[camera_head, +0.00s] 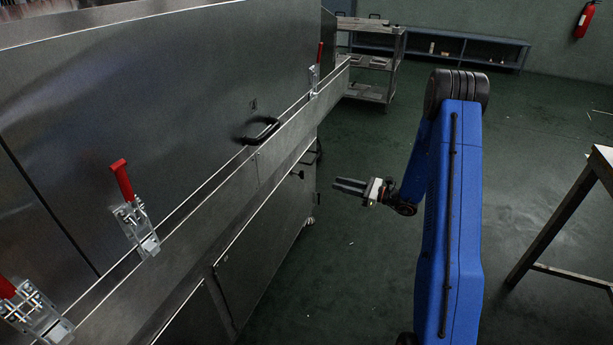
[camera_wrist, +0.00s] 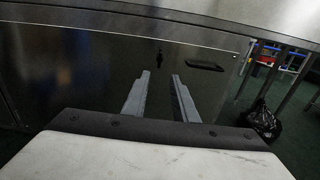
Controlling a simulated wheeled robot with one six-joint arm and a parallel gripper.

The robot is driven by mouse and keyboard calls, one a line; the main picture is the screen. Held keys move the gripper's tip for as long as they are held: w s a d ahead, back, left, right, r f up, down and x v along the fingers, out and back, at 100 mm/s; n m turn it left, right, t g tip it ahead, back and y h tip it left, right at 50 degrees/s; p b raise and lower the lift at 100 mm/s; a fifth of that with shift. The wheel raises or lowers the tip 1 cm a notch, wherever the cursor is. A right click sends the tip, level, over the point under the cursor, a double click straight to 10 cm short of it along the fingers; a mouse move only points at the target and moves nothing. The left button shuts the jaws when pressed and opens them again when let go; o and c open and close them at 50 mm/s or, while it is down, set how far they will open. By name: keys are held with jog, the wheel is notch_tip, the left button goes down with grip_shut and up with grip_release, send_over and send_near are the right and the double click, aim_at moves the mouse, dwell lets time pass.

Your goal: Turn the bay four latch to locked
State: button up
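Three toggle latches with red handles show along the long steel dryer (camera_head: 150,90) in the head view. One is the far latch (camera_head: 315,72), one the middle latch (camera_head: 130,205), and one the near latch (camera_head: 35,312) at the lower left, cut by the frame edge. All three handles point up, the nearer two leaning left. I see no readable bay numbers, so I cannot tell which is bay four. My gripper (camera_head: 338,185) is right of the dryer, apart from every latch. In the wrist view my gripper (camera_wrist: 160,76) is open and empty, facing a lower panel; no latch shows there.
A black door handle (camera_head: 262,131) sticks out between the far and middle latches. A steel ledge (camera_head: 240,165) runs below them. A steel cart (camera_head: 375,60) stands beyond the dryer, and a table (camera_head: 575,210) at right. A black bag (camera_wrist: 263,120) lies on the floor. Green floor between is clear.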

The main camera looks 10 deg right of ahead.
jog(key=x, duration=1.5)
jog(key=shift+a, duration=0.1)
jog(key=shift+c, duration=0.4)
grip_shut()
